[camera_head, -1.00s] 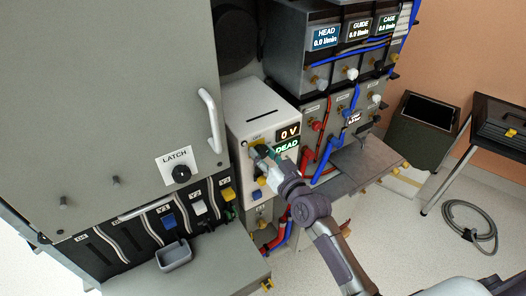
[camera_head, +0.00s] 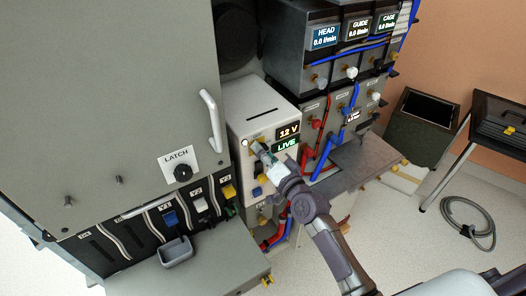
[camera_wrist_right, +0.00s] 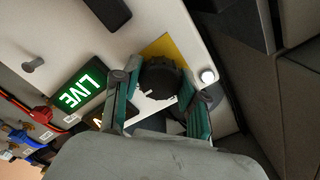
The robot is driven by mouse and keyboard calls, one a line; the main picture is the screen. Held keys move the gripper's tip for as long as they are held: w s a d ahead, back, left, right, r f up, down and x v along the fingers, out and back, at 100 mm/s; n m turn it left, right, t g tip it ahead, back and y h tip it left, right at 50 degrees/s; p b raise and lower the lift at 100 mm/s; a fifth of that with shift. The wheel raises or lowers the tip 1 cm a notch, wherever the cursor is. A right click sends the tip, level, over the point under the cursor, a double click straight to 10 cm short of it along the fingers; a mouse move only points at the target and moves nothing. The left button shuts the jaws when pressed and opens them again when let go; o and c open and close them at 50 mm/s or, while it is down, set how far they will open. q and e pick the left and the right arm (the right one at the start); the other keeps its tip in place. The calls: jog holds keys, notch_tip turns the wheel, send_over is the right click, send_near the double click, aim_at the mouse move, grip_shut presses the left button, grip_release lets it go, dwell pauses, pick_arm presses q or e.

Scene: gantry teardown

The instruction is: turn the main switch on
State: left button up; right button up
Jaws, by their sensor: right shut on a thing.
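The main switch is a black round knob (camera_wrist_right: 160,80) on a yellow plate (camera_wrist_right: 168,48), on the front of a white box (camera_head: 262,108). The box's displays read 12 V (camera_head: 288,132) and LIVE (camera_head: 286,145); LIVE also shows in the right wrist view (camera_wrist_right: 82,92). A small round lamp (camera_head: 244,142) beside the plate is lit white, also seen in the wrist view. My right gripper (camera_head: 262,150) is at the box front, its fingers shut on the knob, one on each side. In the head view the gripper hides most of the knob. My left gripper is out of view.
A grey cabinet with a LATCH knob (camera_head: 183,172) stands left of the box. A rack with HEAD, GUIDE and CAGE displays and red and blue hoses (camera_head: 330,145) stands right. A small grey tray (camera_head: 176,251) sits on the ledge below the cabinet.

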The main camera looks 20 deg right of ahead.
dwell(0.4)
jog(key=o, duration=1.1)
jog(key=shift+o, duration=0.2)
jog(key=v, duration=1.2)
jog(key=shift+d+f, duration=0.1)
